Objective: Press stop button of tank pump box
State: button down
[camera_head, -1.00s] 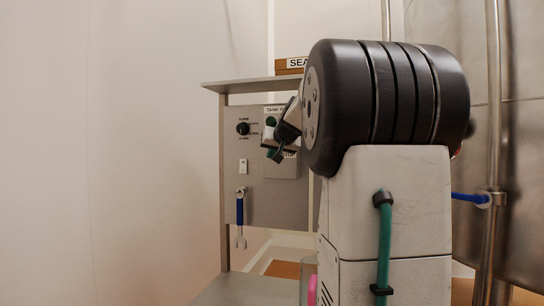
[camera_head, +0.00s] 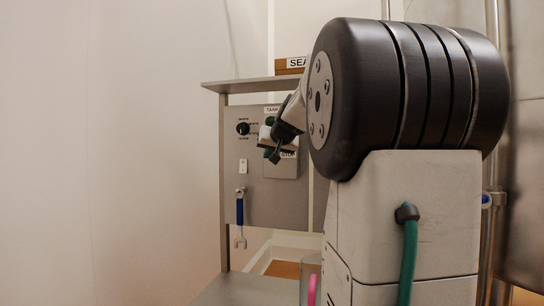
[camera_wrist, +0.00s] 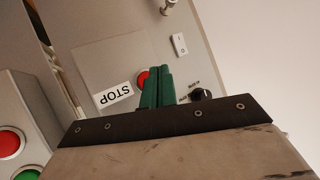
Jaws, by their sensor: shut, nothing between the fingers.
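The tank pump box (camera_head: 283,170) is a grey plate on the upright panel in the head view, its top label partly hidden by my arm. In the wrist view its STOP label (camera_wrist: 115,95) appears upside down. The red stop button (camera_wrist: 142,77) is beside that label, partly covered by my fingers. My gripper (camera_wrist: 158,70) has green fingers, shut and empty, with their tips over or close to the red button. I cannot tell whether they touch it. In the head view my gripper (camera_head: 270,153) is in front of the box, and the button is hidden.
A black rotary knob (camera_head: 243,129), a white switch (camera_head: 243,166) and a blue-handled wrench (camera_head: 240,215) are on the panel left of the box. In the wrist view another box with a red button (camera_wrist: 10,143) and a green button (camera_wrist: 27,175) stands at the left.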

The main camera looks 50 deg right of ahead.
jog(key=a, duration=0.1)
jog(key=s+a, duration=0.1)
jog(key=a, duration=0.1)
jog(key=shift+s+a, duration=0.1)
jog(key=shift+s, duration=0.05)
jog(key=shift+f, duration=0.1)
dwell(0.8)
jog(key=s+a+f+n+g+y, duration=0.1)
jog(key=s+a+f+g+y, duration=0.15)
jog(key=a+f, duration=0.55)
jog(key=s+a+f+n+g+y, duration=0.1)
jog(key=s+a+f+g+y, duration=0.2)
jog(key=a+f, duration=0.55)
jog(key=s+a+f+n+g, duration=0.2)
jog(key=s+a+f, duration=0.4)
jog(key=s+a, duration=0.3)
jog(key=s+a+f+n+g, duration=0.2)
jog(key=s+a+f+n, duration=0.2)
jog(key=s+a+f, duration=0.3)
jog(key=shift+s+a+n+y, duration=0.35)
jog(key=shift+s+a, duration=1.25)
jog(key=shift+a, duration=0.75)
